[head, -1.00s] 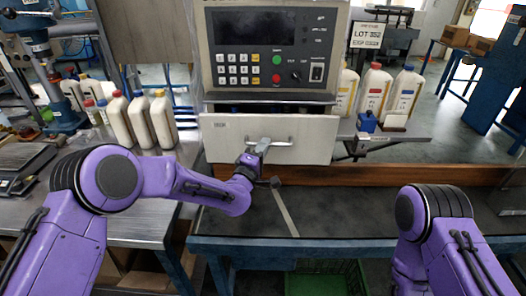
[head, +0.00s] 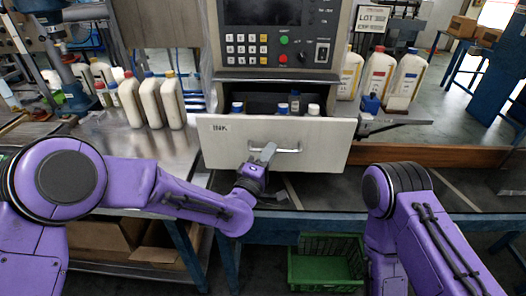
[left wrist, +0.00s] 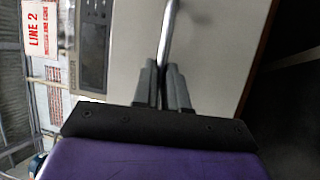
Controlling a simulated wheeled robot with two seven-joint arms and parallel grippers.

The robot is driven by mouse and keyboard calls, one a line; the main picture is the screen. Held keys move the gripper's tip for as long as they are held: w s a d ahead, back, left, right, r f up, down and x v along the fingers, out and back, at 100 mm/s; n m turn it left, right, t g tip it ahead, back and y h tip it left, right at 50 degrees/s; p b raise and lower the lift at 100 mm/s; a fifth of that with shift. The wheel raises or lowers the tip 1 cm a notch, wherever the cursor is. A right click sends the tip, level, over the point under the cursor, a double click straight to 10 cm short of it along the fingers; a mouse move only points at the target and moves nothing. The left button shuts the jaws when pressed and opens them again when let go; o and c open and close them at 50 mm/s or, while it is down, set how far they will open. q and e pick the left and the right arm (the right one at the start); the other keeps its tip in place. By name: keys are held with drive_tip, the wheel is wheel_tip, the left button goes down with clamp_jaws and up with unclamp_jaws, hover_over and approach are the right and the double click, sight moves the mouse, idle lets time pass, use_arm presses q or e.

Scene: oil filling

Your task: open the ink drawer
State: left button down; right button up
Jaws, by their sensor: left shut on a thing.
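The ink drawer (head: 325,150) is a white-fronted drawer under the grey control panel, labelled at its upper left. It stands pulled out, and several small bottles (head: 294,101) with blue or white caps show inside behind its front. My left gripper (head: 268,152) is at the silver bar handle (head: 289,150) on the drawer front. In the left wrist view the fingers (left wrist: 163,88) are shut on the handle (left wrist: 169,40). My right arm shows at the lower right of the head view, and its gripper is out of view.
The control panel (head: 245,75) stands above the drawer. White bottles stand on the steel table (head: 130,135) at left and on the right side. A green crate (head: 325,272) sits on the floor below.

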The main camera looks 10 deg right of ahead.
use_arm(q)
drive_tip(key=c, duration=1.2)
unclamp_jaws()
drive_tip(key=b+v, duration=0.3)
drive_tip(key=v, duration=0.7)
drive_tip(key=shift+s+a, duration=0.15)
drive_tip(key=shift+s, duration=0.05)
